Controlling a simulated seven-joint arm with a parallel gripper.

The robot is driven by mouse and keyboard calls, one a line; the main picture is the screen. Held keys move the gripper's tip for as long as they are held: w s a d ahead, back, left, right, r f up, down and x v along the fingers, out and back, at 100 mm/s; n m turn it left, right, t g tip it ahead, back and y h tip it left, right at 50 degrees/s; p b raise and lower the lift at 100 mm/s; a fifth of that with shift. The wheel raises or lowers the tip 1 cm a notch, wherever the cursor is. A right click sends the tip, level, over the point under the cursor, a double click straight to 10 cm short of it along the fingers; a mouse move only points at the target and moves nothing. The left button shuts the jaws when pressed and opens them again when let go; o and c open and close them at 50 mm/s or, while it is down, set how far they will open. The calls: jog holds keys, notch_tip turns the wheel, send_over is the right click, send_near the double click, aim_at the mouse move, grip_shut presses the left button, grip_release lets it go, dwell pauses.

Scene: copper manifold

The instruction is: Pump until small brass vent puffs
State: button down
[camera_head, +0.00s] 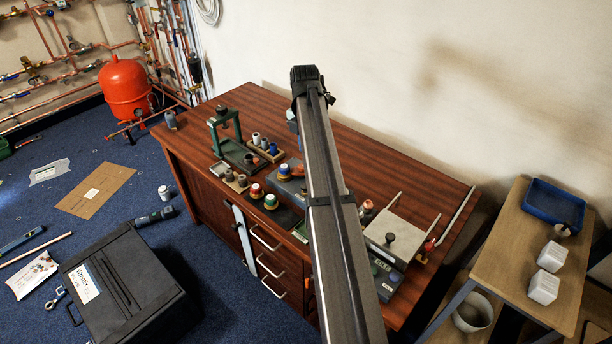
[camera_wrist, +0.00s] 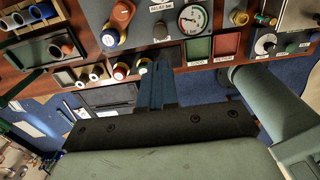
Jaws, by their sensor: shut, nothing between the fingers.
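My gripper (camera_wrist: 156,72) shows in the wrist view, with its blue-grey fingers shut and empty over the workbench front. In the head view it is hidden behind my long dark arm link. Ahead of the fingers is a panel with a round white-faced gauge (camera_wrist: 193,19). I cannot tell which is the small vent, and no puff shows. In the head view a grey boxed unit (camera_head: 394,237) with a long lever (camera_head: 455,215) sits at the bench's right; whether it is the pump is unclear.
Green (camera_wrist: 198,47) and red (camera_wrist: 227,45) labelled trays lie beside the gauge. A green press (camera_head: 226,130) and several coloured caps crowd the wooden bench (camera_head: 255,103). A black case (camera_head: 130,285) is on the floor; a side table (camera_head: 520,255) stands right.

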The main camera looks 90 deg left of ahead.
aim_at(305, 186)
notch_tip(305, 186, down, 14)
jog(key=shift+f, duration=0.1)
dwell(0.5)
jog(key=shift+f, duration=1.05)
dwell(0.6)
notch_tip(305, 186, up, 14)
jog(key=shift+r, duration=0.2)
dwell(0.4)
dwell(1.3)
jog(key=shift+r, duration=0.95)
